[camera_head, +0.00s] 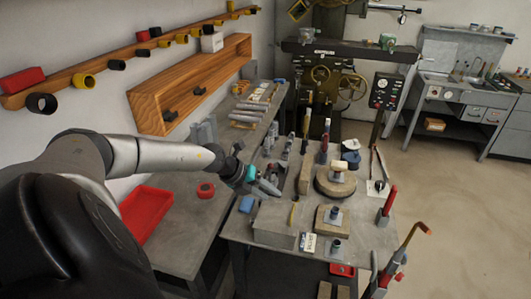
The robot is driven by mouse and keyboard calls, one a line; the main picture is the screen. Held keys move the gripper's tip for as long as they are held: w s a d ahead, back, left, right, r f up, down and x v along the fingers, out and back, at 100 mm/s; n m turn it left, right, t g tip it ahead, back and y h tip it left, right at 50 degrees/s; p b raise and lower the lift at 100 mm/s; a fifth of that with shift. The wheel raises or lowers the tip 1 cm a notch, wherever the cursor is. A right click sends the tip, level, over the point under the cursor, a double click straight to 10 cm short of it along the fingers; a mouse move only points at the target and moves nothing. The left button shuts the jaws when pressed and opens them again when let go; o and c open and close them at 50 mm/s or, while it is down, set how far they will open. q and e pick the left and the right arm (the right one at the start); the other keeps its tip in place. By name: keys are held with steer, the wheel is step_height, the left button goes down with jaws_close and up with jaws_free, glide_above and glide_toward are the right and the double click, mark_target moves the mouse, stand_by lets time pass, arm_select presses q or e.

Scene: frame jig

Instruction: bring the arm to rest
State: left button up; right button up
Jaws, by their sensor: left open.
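My left arm comes in from the left and stretches over the grey workbench. My left gripper (266,186) is at the end of it, past a teal ring at the wrist. It is open, and I see nothing held between its fingers. It hovers around the left edge of the tool-covered table (376,240), close to a grey block (275,222). The gripper is small in the picture, so its exact height above the table is unclear. My right gripper does not show.
A red tray (146,212) and a red ring-shaped piece (205,190) lie on the left bench (187,255). Upright tools and a round wooden block (335,184) crowd the table. A wooden wall shelf (190,87) hangs behind. The floor (455,200) at right is open.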

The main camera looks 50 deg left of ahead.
arm_select(q)
steer(key=shift+s+a+r, duration=0.1)
steer(key=shift+s+r, duration=0.15)
steer(key=shift+r, duration=0.05)
stand_by(0.5)
